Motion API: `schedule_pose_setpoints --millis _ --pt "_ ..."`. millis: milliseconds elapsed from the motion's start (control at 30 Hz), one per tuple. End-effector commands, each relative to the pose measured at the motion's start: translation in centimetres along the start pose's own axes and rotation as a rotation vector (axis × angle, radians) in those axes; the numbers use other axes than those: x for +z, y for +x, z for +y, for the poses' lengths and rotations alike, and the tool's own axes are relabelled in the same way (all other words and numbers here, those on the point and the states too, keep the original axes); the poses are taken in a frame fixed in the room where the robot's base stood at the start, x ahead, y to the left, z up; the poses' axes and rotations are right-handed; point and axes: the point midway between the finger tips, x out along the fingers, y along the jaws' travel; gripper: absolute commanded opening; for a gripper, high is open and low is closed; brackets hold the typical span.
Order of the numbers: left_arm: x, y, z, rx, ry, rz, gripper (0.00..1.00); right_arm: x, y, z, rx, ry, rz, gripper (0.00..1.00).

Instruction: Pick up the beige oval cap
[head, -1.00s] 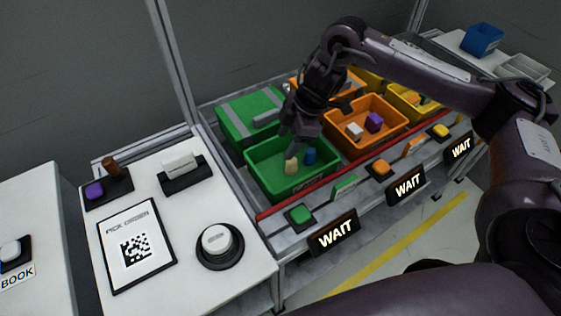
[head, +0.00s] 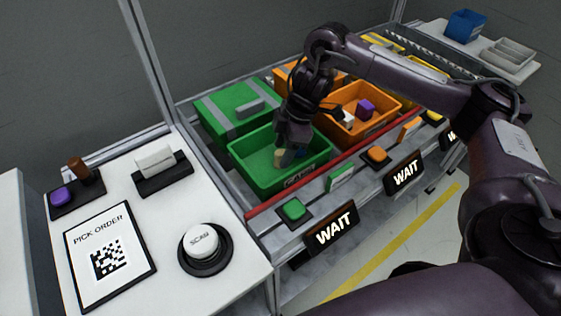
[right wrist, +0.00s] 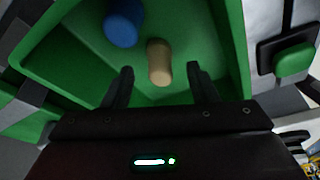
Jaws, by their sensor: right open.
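The beige oval cap (head: 280,156) is in the open green bin (head: 250,172), partly hidden by my right gripper in the head view. In the right wrist view the cap (right wrist: 159,62) stands between and just beyond the two open fingertips, slightly right of a blue piece (right wrist: 123,24). My right gripper (head: 286,158) points down into the green bin, open and empty. In the right wrist view its fingers (right wrist: 160,75) lie on either side of the cap, with gaps visible on both sides. My left gripper is not in view.
An orange bin (head: 345,128) with white and purple pieces stands right of the green bin. A lidded green box (head: 235,118) is behind it. A red rail (head: 300,188), a green button (head: 292,209) and a WAIT sign (head: 331,230) are in front.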

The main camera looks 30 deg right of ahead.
Motion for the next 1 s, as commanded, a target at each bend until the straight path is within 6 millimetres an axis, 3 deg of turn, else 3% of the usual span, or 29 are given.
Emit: schedule_pose_setpoints --millis 33,167,433,800,1000 --pt "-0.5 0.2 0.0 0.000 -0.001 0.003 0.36 0.1 1.1 -0.2 -0.003 0.000 0.000 0.53" --pt "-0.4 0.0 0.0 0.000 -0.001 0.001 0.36 0.0 2.2 -0.1 -0.001 0.000 0.000 0.53" --pt "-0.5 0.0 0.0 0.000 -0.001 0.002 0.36 0.0 2.5 -0.1 0.000 0.000 0.000 0.53" --pt "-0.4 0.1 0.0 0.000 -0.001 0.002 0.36 0.0 2.5 -0.1 0.001 0.000 0.000 0.06" --pt "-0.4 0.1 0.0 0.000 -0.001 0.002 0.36 0.0 2.5 -0.1 0.001 0.000 0.001 0.05"
